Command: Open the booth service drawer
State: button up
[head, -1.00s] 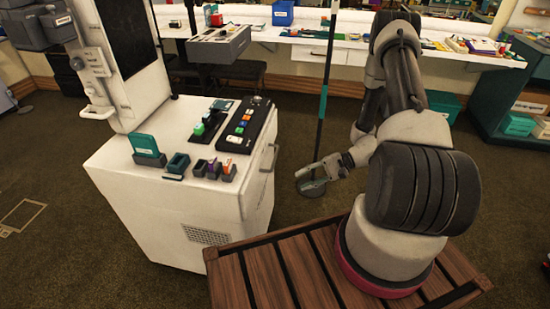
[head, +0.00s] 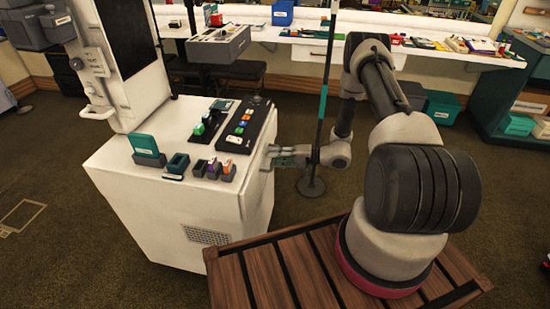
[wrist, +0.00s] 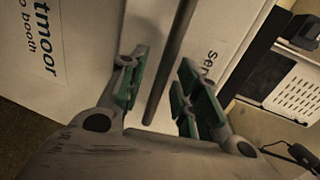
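The white booth cabinet (head: 150,205) stands left of my arm in the head view. Its right side carries the service drawer's bar handle, mostly hidden there by my gripper (head: 284,156). In the wrist view the grey bar handle (wrist: 172,55) runs between the green-padded fingers of my gripper (wrist: 163,62). The fingers are apart, with a gap showing on each side of the bar. Behind the bar is the pale drawer front (wrist: 205,35), with a partly hidden label beginning "ser". The drawer looks shut, though its edges are hard to make out.
The cabinet top holds a dark button panel (head: 246,126) and several small coloured holders. A thin pole on a round base (head: 311,186) stands close behind my gripper. A long white counter (head: 345,45) runs along the back.

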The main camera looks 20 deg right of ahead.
jog(key=shift+w+a+f, duration=0.1)
jog(key=shift+w+a, duration=0.05)
jog(key=shift+a, duration=0.15)
grip_shut()
jog(key=f+v, duration=0.2)
jog(key=v, duration=1.1)
jog(key=d+f+v, duration=0.1)
jog(key=f+v, duration=0.2)
jog(key=v, duration=1)
jog(key=shift+s, duration=0.35)
jog(key=shift+f, duration=0.1)
grip_release()
